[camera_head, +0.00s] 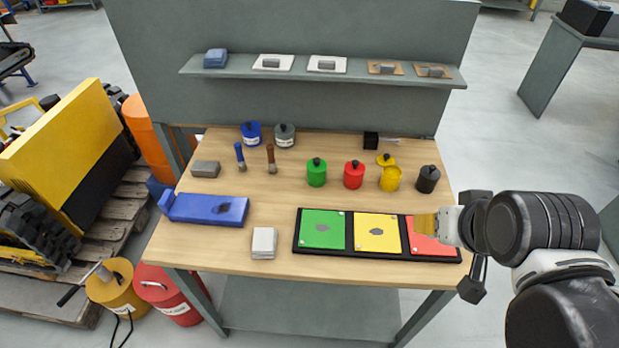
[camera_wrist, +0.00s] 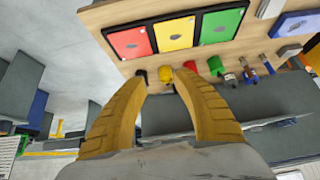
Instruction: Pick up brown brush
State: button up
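The brown brush (camera_head: 271,158) lies or stands on the wooden bench top, left of the middle, with its handle toward the back; which of the two I cannot tell. A blue-handled brush (camera_head: 240,156) is just to its left. My gripper (camera_head: 425,226), with yellow fingers, is over the red panel at the bench's front right, well away from the brown brush. In the wrist view my gripper (camera_wrist: 158,80) has its two fingers spread apart with nothing held between them. The brown brush is small in the wrist view, near the right side.
Green (camera_head: 316,175), red (camera_head: 354,176), yellow (camera_head: 390,180) and black (camera_head: 427,180) canisters stand right of the brush. Blue (camera_head: 251,134) and grey (camera_head: 284,136) jars stand behind it. A grey block (camera_head: 205,169), blue tray (camera_head: 210,210) and black panel frame (camera_head: 350,249) occupy the front and left.

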aim_at(272, 162)
jog(key=i+j, duration=0.1)
jog(key=j, duration=0.3)
jog(key=i+j, duration=0.1)
jog(key=j, duration=0.25)
jog(key=i+j, duration=0.1)
jog(key=j, duration=0.3)
jog(key=i+j, duration=0.1)
jog(key=j, duration=0.25)
jog(key=i+j, duration=0.1)
jog(key=j, duration=0.3)
